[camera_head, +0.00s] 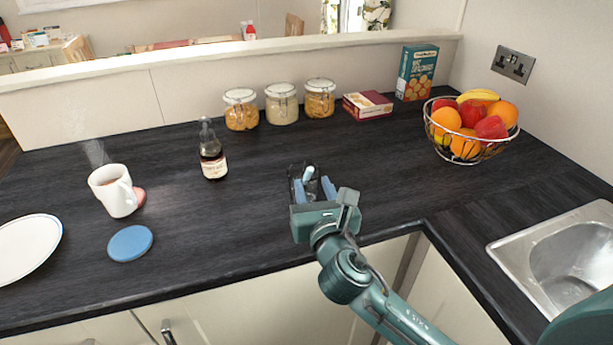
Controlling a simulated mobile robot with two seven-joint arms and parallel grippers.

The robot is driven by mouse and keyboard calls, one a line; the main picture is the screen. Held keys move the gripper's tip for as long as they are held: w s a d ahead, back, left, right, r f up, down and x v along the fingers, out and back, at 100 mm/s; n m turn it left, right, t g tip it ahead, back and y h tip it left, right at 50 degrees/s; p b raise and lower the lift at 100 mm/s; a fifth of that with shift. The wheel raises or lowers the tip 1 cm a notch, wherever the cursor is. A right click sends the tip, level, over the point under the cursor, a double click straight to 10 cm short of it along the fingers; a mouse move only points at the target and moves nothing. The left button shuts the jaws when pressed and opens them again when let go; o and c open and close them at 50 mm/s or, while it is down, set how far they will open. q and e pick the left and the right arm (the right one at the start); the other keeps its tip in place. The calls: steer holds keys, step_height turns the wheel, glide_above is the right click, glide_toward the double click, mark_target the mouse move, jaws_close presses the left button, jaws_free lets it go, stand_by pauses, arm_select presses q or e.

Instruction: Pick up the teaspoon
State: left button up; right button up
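My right gripper (314,188) is over the dark worktop near its front edge, with its two blue fingertips apart. A small item with a pale blue end (308,173) shows between and just beyond the fingertips; it may be the teaspoon, but it is too small and too covered to be sure. A dark, thin-rimmed shape lies around it, partly hidden by the gripper. I cannot tell whether the fingers touch the item. My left gripper is not in view.
A dark bottle (213,160), a white mug (114,191), a blue coaster (130,243) and a white plate (27,246) stand to the left. Glass jars (282,104) and boxes (416,73) line the back. A fruit basket (470,132) and sink (570,259) are right.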

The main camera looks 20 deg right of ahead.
mark_target(309, 177)
steer(key=w, duration=0.6)
steer(key=shift+r, duration=0.2)
steer(key=shift+c, duration=0.6)
steer(key=shift+s, duration=0.1)
jaws_close()
